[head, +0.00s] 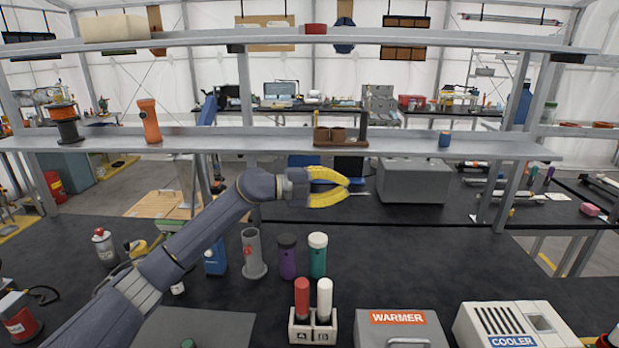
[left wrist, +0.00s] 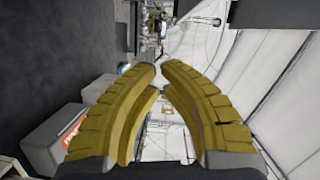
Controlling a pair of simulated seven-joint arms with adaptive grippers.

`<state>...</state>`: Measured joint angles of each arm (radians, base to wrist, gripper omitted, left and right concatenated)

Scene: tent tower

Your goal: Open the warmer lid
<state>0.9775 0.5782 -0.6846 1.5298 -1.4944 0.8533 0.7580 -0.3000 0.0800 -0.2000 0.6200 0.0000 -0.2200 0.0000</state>
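The warmer (head: 375,334) is a grey box with an orange WARMER label and a handle (head: 408,343) on its lid, at the bottom edge of the head view. Its lid looks shut, and its lower part is cut off. It also appears at the left of the left wrist view (left wrist: 48,140). My left gripper (head: 349,187) is high above the bench, behind and above the warmer and well apart from it. Its yellow fingers curve toward each other with a narrow gap between the tips and nothing between them. My right gripper is out of view.
The white cooler (head: 500,325) stands right of the warmer. A rack (head: 313,333) with a red and a white tube stands left of it. Purple (head: 287,260) and green (head: 317,258) bottles and a grey cylinder (head: 253,258) stand behind. A shelf (head: 230,142) crosses above the bench.

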